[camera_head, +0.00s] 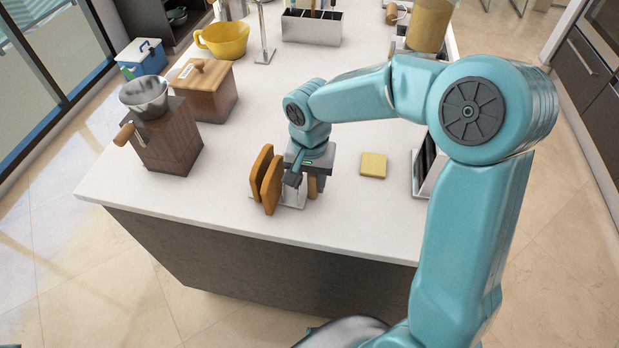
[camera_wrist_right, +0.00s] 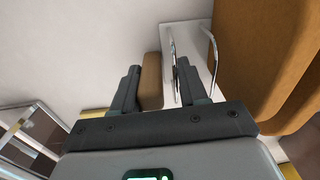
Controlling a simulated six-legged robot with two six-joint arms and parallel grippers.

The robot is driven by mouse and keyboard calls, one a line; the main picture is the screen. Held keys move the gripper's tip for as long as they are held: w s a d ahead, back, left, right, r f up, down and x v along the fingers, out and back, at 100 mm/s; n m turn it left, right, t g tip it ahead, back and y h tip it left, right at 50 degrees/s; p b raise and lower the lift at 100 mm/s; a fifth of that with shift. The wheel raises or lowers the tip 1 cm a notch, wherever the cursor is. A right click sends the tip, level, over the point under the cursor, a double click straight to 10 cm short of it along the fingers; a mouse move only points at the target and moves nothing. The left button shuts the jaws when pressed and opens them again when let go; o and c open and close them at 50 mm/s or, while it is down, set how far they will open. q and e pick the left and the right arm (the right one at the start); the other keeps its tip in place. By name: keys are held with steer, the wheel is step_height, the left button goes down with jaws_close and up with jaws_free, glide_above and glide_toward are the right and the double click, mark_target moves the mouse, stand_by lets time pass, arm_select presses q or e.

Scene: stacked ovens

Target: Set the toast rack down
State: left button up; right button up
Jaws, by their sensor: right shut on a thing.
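The toast rack (camera_head: 294,203) has a pale base and thin metal hoops and is at the front part of the white counter. Brown toast slices (camera_head: 267,182) stand upright in it, two on the left and one on the right of my gripper. My right gripper (camera_head: 300,180) points down at the rack's middle and is shut on it. In the right wrist view, the fingers stand either side of a slice end and a wire hoop (camera_wrist_right: 212,50). Whether the base touches the counter cannot be told. My left gripper is not in view.
A yellow square block (camera_head: 373,165) lies right of the rack, with a metal-sided appliance (camera_head: 428,165) beyond it. A wooden grinder (camera_head: 167,140) and wooden box (camera_head: 205,90) stand at left. The counter's front edge is close below the rack. Bare counter lies behind the rack.

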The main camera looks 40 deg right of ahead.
steer(key=o, duration=1.2)
step_height(320, 180, up, 12)
steer(key=shift+r, duration=0.1)
steer(key=shift+s, duration=0.1)
